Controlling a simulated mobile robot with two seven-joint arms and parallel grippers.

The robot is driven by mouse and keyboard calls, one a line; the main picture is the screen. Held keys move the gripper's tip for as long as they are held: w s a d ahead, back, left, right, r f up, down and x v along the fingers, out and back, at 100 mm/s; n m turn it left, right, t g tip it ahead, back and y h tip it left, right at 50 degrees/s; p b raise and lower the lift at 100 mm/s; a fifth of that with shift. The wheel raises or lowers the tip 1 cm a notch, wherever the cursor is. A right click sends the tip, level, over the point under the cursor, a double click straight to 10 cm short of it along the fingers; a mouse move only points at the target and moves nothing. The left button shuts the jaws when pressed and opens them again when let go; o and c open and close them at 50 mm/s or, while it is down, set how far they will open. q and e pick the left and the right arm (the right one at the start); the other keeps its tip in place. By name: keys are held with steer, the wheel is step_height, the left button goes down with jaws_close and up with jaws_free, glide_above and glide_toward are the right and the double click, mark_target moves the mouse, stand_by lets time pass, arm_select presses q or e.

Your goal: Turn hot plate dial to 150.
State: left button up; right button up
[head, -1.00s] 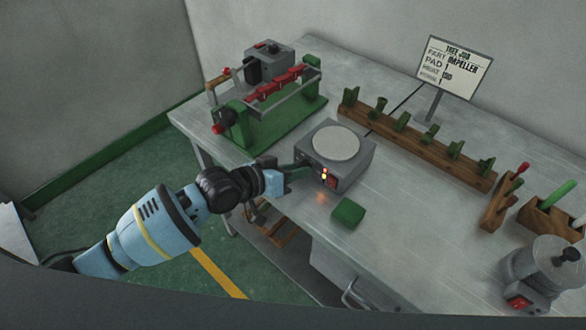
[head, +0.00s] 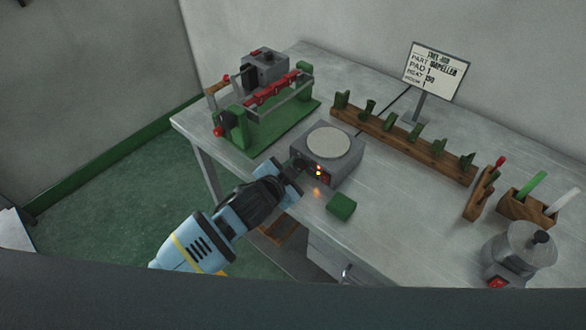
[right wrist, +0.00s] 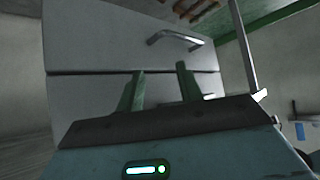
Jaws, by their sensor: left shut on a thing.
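The hot plate (head: 345,171) is a grey box with a round pale top (head: 329,141), standing on the bench. Its front faces me and carries small lit red and yellow indicators (head: 319,171). My left gripper (head: 296,163) is at the left part of that front, shut on the dial. The fingers and wrist hide the dial, so its setting cannot be read. My right gripper (right wrist: 162,88) shows in the right wrist view with its two green fingers apart and nothing between them, in front of a grey drawer unit (right wrist: 100,42).
A green block (head: 341,207) lies just in front of the hot plate. A green clamp machine (head: 262,128) stands behind left. A wooden rack (head: 400,140), a sign (head: 435,72) and a grey pot (head: 518,250) are to the right.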

arm_select(q)
steer(key=shift+s+d+m+t+y, duration=0.15)
steer(key=shift+m+t+y, duration=0.5)
steer(key=shift+m, duration=0.65)
steer(key=o, duration=1)
steer(key=shift+f, duration=0.1)
steer(key=shift+c, duration=0.2)
steer(key=shift+s, duration=0.1)
steer(key=v, duration=0.7)
steer(key=shift+s, duration=0.25)
